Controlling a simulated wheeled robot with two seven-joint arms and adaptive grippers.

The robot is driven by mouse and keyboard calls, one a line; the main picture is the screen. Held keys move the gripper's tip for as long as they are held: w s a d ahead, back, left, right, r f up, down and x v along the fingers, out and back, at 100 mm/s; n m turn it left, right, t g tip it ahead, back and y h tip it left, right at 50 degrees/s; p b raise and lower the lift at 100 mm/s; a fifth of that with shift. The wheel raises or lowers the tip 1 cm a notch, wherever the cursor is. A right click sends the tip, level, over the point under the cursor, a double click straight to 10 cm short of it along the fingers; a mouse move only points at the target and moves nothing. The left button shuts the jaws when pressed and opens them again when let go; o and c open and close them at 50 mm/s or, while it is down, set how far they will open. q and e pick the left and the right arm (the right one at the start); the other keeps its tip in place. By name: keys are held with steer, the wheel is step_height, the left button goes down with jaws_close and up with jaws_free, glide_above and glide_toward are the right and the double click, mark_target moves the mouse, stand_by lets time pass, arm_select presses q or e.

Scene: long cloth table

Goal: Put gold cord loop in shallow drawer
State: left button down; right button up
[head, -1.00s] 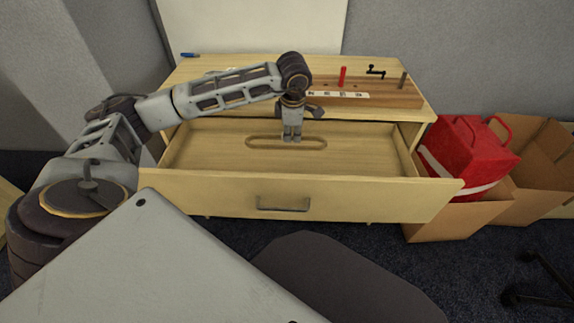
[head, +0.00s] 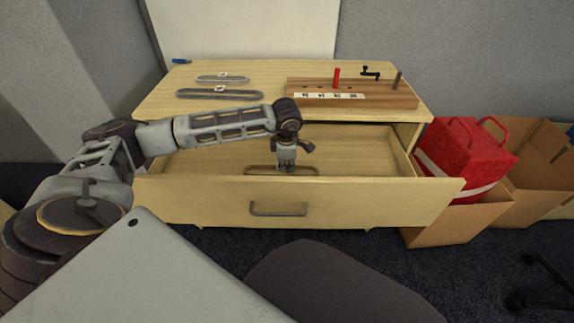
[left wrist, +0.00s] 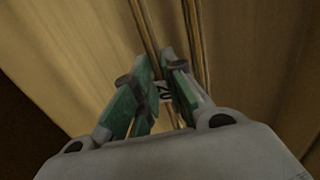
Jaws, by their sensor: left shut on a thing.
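The gold cord loop (head: 256,169) is a long, thin brown-gold oval within the open shallow drawer (head: 200,200), close behind its front panel. Part of the loop is hidden by that panel and by my gripper. My left gripper (head: 287,168) points down and is shut on the loop. In the left wrist view the fingers of my left gripper (left wrist: 162,75) close around a strand of the loop (left wrist: 149,35), with a white tag (left wrist: 165,91) between them. I cannot tell whether the loop touches the drawer floor. My right gripper is not in view.
A red bag (head: 465,155) and cardboard boxes (head: 455,220) stand at the right. The drawer looks otherwise empty.

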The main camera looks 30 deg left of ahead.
arm_select(q)
step_height(320, 180, down, 2)
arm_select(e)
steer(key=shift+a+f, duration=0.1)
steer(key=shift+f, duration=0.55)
